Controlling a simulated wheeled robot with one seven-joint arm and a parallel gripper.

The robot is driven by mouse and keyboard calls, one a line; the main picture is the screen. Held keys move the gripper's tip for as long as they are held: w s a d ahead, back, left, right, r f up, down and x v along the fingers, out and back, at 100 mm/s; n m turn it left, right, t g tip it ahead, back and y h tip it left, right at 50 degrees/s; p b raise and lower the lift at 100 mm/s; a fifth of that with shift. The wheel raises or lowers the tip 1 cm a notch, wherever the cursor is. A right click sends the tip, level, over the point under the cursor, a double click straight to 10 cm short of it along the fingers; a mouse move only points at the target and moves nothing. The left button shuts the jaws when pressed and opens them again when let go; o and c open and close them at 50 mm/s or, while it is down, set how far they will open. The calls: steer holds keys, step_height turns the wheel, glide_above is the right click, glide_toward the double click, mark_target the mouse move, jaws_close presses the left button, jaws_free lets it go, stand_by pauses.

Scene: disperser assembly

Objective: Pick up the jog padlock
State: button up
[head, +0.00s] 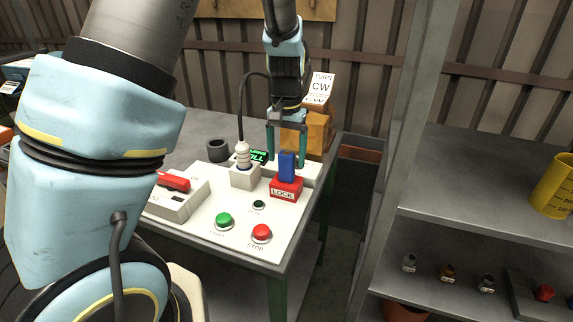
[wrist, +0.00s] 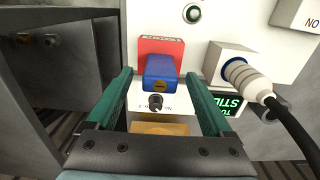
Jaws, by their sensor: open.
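The padlock has a blue upper part (head: 287,167) and a red block (head: 285,189) marked LOCK. It stands on the white control panel near its right edge. In the wrist view the blue part (wrist: 160,68) faces me with the red block (wrist: 150,47) behind it. My gripper (head: 287,152) is open, with its teal fingers pointing down over the padlock. In the wrist view one finger of my gripper (wrist: 156,77) is on each side of the blue part, with gaps on both sides. I cannot tell how deep the fingertips reach along it.
A white plug with a black cable (head: 242,160) stands just left of the padlock. The panel holds a green button (head: 223,220), a red button (head: 262,232) and a red-handled switch (head: 173,182). A black knob (wrist: 155,102) is close to the blue part. Grey shelves (head: 480,190) stand at right.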

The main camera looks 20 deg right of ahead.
steer(key=shift+f, duration=0.3)
steer(key=shift+c, duration=0.3)
jaws_close()
